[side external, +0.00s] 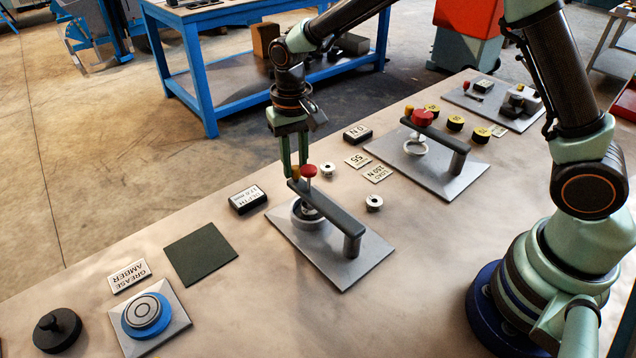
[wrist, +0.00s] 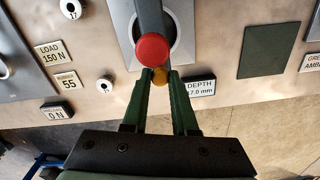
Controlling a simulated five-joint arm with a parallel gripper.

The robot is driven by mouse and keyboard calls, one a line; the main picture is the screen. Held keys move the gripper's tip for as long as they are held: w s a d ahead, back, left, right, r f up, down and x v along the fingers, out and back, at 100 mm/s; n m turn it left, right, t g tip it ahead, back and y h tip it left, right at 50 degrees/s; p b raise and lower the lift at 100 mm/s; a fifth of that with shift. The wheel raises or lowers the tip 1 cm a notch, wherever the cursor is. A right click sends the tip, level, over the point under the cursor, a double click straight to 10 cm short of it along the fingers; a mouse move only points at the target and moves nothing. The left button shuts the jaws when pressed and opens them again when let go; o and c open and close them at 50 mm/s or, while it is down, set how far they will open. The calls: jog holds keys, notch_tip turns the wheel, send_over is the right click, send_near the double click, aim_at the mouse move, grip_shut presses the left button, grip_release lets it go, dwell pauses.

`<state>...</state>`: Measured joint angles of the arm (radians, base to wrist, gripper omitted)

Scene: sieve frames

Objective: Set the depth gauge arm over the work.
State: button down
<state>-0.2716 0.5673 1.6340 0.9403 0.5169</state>
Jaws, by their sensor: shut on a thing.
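The depth gauge arm (side external: 330,212) is a dark bar on a post (side external: 353,246), on a grey plate (side external: 362,266). Its free end reaches over a round ring-shaped work (side external: 299,222), and the wrist view shows the bar (wrist: 149,18) crossing that ring (wrist: 178,42). A red knob (side external: 309,171) stands on the bar; it also shows in the wrist view (wrist: 152,49). A yellow knob (wrist: 160,76) is at the bar's tip. My gripper (side external: 294,174) points down, shut on the yellow knob, with a finger on each side. The ring's centre is partly hidden by the bar.
A depth display (side external: 248,200) stands left of the plate, beside a dark green mat (side external: 200,254). A second plate (side external: 455,177) with a red-knobbed arm (side external: 423,118) is at the upper right. White spools (side external: 373,203) and label cards (side external: 377,173) lie between. A blue grease dish (side external: 145,314) is lower left.

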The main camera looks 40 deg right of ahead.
jog(key=c, duration=0.7)
grip_release()
notch_tip(320, 180, up, 12)
jog(key=shift+r, duration=0.15)
